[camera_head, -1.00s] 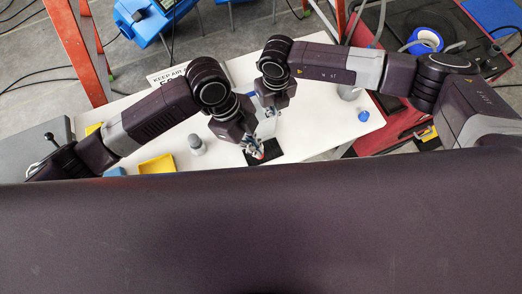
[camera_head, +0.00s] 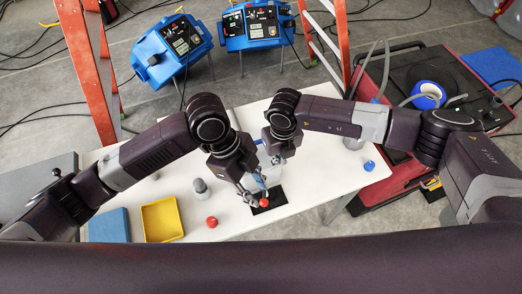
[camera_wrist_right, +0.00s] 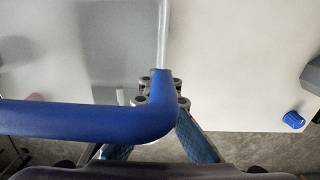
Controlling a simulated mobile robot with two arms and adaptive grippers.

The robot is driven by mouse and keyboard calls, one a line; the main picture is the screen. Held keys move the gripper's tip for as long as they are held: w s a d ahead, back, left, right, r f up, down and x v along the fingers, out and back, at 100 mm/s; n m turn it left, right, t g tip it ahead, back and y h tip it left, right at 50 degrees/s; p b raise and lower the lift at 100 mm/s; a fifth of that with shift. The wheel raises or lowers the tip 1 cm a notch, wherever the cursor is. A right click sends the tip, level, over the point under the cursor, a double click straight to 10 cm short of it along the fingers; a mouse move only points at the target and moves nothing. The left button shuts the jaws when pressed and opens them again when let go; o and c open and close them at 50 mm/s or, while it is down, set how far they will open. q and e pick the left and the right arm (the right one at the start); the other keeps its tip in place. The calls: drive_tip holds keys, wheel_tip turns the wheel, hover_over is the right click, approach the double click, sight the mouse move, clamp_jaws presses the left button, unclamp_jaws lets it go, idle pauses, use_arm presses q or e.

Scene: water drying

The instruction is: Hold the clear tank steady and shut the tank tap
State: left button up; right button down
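The clear tank shows by its blue rim (camera_wrist_right: 90,118) and clear edge (camera_wrist_right: 163,35) in the right wrist view. In the head view it is mostly hidden behind my arms. My right gripper (camera_wrist_right: 161,95) has its fingers close on both sides of the rim's corner and appears shut on it; it also shows in the head view (camera_head: 277,158). A small red part (camera_head: 264,203), possibly the tap handle, is over the black mat (camera_head: 272,196). My left gripper (camera_head: 257,198) has its fingertips at this red part; whether they grip it is too small to tell.
On the white table (camera_head: 310,190) are a grey bottle (camera_head: 200,187), a red cap-like piece (camera_head: 212,222), a yellow tray (camera_head: 177,236) and a blue block (camera_head: 108,226). A blue cap (camera_head: 369,166) is at the right. Orange ladder legs (camera_head: 92,65) stand behind.

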use_arm(q)
drive_tip(key=shift+o, duration=0.2)
drive_tip(key=s+d+f+n+h, duration=0.1)
drive_tip(key=d+f+n+h, duration=0.2)
drive_tip(key=d, duration=0.5)
drive_tip(key=shift+s+n+t+h, duration=0.2)
drive_tip(key=shift+n+t+h, duration=0.2)
drive_tip(key=shift+n+h, duration=0.3)
drive_tip(key=n+t+y, duration=0.2)
drive_tip(key=n+t, duration=1.4)
drive_tip(key=n, duration=1)
approach(264, 202)
drive_tip(key=x, duration=0.7)
drive_tip(key=f+x, duration=0.1)
drive_tip(key=x, duration=0.2)
drive_tip(key=shift+w+f, duration=0.15)
drive_tip(key=shift+w, duration=0.05)
clamp_jaws()
